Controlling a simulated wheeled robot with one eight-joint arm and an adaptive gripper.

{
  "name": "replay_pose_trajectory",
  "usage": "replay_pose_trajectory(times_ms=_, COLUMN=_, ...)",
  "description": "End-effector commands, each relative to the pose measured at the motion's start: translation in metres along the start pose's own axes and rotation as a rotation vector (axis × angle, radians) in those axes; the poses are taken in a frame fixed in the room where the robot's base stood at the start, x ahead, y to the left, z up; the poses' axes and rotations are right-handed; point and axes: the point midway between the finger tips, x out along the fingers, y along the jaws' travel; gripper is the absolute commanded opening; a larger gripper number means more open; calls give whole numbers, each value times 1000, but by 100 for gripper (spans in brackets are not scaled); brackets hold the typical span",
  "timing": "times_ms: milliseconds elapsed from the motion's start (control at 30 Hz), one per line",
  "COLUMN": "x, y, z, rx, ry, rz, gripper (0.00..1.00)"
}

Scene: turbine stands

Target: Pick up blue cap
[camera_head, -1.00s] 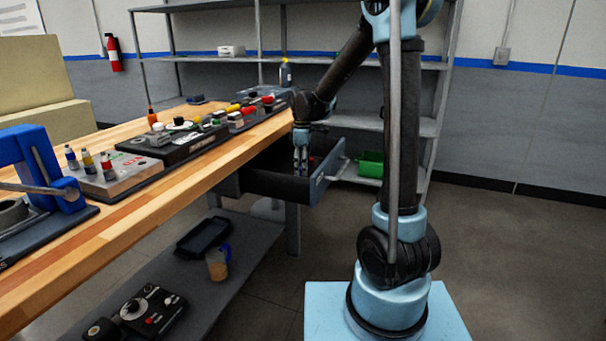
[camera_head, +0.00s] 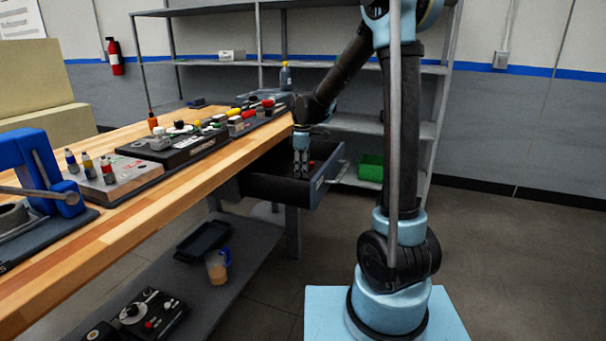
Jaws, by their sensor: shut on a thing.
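My gripper (camera_head: 301,172) points straight down into the open drawer (camera_head: 262,189) under the far end of the workbench. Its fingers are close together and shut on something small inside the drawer. The held thing is too small and too hidden by the fingers to make out. I cannot see a blue cap clearly in this view. A small red thing (camera_head: 312,163) shows in the drawer just right of the fingers.
The wooden workbench (camera_head: 70,262) carries several devices with bottles and knobs. Its edge lies left of my gripper. The drawer walls surround the fingers. A green bin (camera_head: 370,168) sits on the grey shelf behind. The floor at right is clear.

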Motion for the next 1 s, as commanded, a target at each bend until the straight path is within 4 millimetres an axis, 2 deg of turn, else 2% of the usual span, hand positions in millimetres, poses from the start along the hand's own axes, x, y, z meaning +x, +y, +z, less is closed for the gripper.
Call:
replay_pose_trajectory(times_ms=500, x=-78, y=0, z=0, rx=0, ry=0, rz=0, gripper=14)
replay_pose_trajectory(times_ms=700, x=-92, y=0, z=0, rx=0, ry=0, rz=0, gripper=14)
replay_pose_trajectory(times_ms=1000, x=-94, y=0, z=0, rx=0, ry=0, rz=0, gripper=14)
